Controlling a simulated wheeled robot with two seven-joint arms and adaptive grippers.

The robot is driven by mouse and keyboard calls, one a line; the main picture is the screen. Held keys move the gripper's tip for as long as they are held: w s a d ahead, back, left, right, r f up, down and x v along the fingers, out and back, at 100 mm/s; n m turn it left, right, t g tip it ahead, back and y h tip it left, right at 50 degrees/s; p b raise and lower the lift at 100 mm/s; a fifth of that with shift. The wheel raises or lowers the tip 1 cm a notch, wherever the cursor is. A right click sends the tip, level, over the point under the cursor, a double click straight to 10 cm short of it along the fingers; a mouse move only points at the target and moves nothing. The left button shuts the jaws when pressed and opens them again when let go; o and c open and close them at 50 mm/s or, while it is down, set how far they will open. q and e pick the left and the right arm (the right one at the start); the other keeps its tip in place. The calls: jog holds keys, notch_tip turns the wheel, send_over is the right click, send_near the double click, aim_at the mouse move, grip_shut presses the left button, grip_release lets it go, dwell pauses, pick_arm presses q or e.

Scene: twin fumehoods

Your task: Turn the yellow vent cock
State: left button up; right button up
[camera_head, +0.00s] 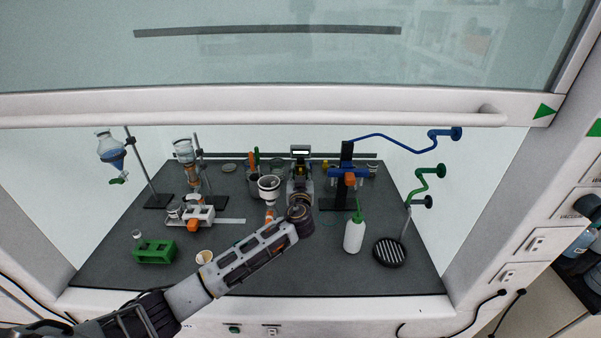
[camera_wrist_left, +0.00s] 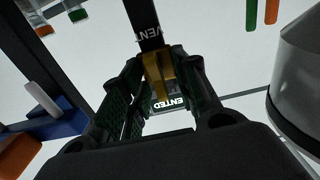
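The yellow vent cock (camera_wrist_left: 157,68) shows in the left wrist view at the head of a dark upright part marked VENTED. In the head view its small yellow patch (camera_head: 300,170) lies just beyond my left gripper (camera_head: 299,196), near the middle of the hood. In the left wrist view the two fingers of my left gripper (camera_wrist_left: 157,88) stand on either side of the cock. Whether their pads touch it is too dark to tell. My right gripper is in neither view.
A white funnel-like vessel (camera_head: 269,186) stands close left of the gripper. A blue clamp on a dark stand (camera_head: 346,172) is to the right, with a white wash bottle (camera_head: 354,236) in front. A green rack (camera_head: 154,251) sits front left. The raised sash bar (camera_head: 250,108) crosses above.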

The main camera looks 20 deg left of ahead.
pick_arm(q)
grip_shut()
dwell(0.5)
